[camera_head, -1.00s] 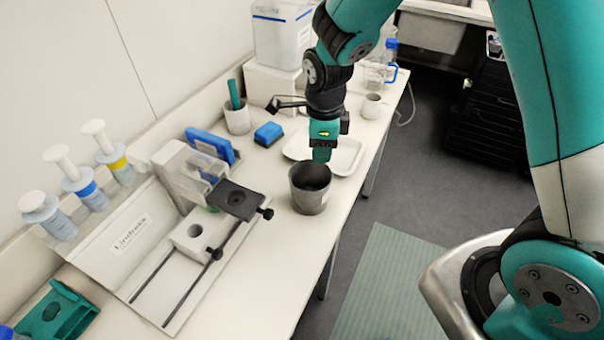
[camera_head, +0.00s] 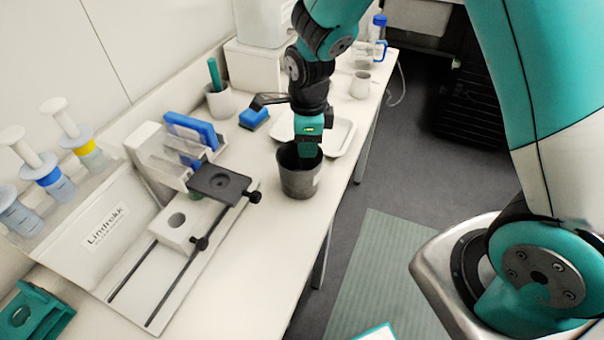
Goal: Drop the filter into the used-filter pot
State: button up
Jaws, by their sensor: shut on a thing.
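A white rig with rails and a dark plate (camera_head: 222,184) stands left of the pot. A white tray (camera_head: 340,138) lies behind it, with a blue sponge (camera_head: 254,118) to the left. Capped syringes (camera_head: 45,172) stand far left. Bench is clear in front of the pot.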

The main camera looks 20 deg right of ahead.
jog(key=o, duration=1)
jog(key=shift+c, duration=0.2)
notch_tip(320, 180, up, 18)
jog(key=b, duration=0.2)
jog(key=shift+f, duration=0.25)
jog(key=shift+s, duration=0.1)
jog(key=s+a+n+y, duration=0.2)
jog(key=s+n, duration=0.8)
jog(key=n, duration=0.4)
jog(key=s+a+n+y, duration=0.2)
jog(key=s+n, duration=0.9)
jog(key=n, duration=0.4)
jog(key=shift+a+f+n, duration=0.15)
jog(key=shift+a+n, duration=0.15)
